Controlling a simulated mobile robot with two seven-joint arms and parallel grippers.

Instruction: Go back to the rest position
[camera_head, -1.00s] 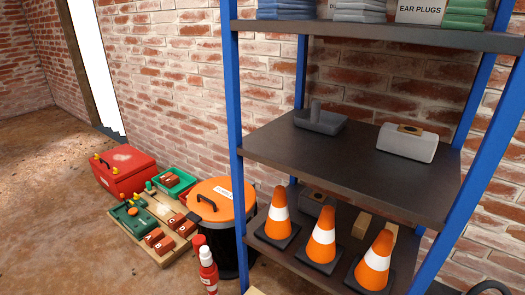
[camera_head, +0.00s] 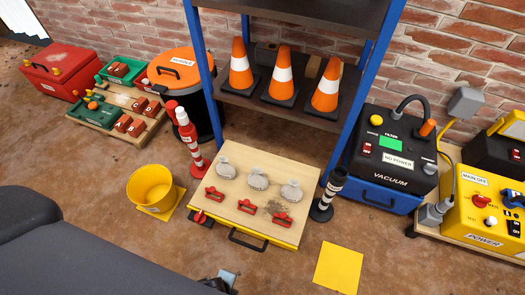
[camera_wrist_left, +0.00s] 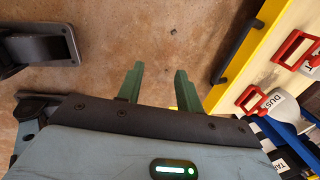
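In the left wrist view my left gripper (camera_wrist_left: 160,70) shows two green fingers, apart with nothing between them, above the bare brown floor. The yellow-edged wooden board with its black handle is to their right. In the head view a large dark grey arm part of mine fills the lower left. A small blue-grey and black part at the bottom edge, in front of the board, looks like my left wrist; its fingers do not show there. My right gripper is not in view.
The wooden board (camera_head: 228,205) holds grey weights and red handles. A yellow bucket (camera_head: 151,187) stands left of it; a yellow floor square (camera_head: 339,267) lies right. Behind are a blue-posted shelf with orange cones (camera_head: 283,78), a bin (camera_head: 177,66), a vacuum (camera_head: 389,150) and a power unit (camera_head: 483,217).

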